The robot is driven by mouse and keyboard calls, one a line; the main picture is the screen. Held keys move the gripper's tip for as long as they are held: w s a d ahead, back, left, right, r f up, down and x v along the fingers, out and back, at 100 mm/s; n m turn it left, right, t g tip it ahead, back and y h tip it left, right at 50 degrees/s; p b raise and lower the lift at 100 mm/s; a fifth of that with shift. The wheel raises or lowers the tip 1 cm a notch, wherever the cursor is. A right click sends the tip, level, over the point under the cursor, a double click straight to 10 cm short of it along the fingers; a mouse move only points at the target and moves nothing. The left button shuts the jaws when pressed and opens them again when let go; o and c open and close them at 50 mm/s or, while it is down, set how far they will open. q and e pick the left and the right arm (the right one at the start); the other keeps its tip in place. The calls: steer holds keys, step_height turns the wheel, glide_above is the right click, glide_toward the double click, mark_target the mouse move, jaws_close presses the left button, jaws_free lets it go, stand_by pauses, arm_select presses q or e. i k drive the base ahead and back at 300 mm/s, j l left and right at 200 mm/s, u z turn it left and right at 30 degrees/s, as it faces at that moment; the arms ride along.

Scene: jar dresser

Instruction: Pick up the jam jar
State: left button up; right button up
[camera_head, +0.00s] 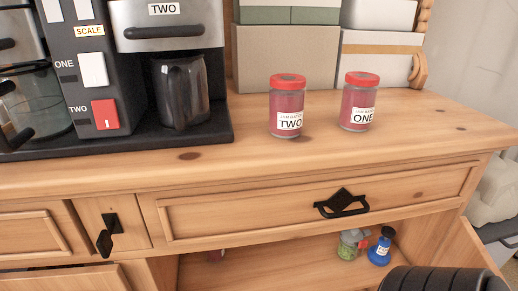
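Two jam jars with red lids and dark red contents stand upright on the wooden dresser top (240,160). The jar labelled TWO (287,104) is on the left, and the jar labelled ONE (359,101) is a little to its right. They stand apart, and nothing touches them from the front. Neither gripper's fingers show in the head view. A black ribbed part (442,281) at the bottom right edge may belong to my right arm, but I cannot be sure.
A coffee machine (166,30) with a dark jug (181,92) stands left of the jars. Boxes (284,60) are stacked behind them. Below are a drawer with a black handle (341,203) and an open shelf holding a green jar (351,244) and a blue jar (381,247).

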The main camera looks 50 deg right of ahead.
mark_target(287, 92)
steer(key=z, duration=1.6)
steer(key=k+j+u, duration=0.05)
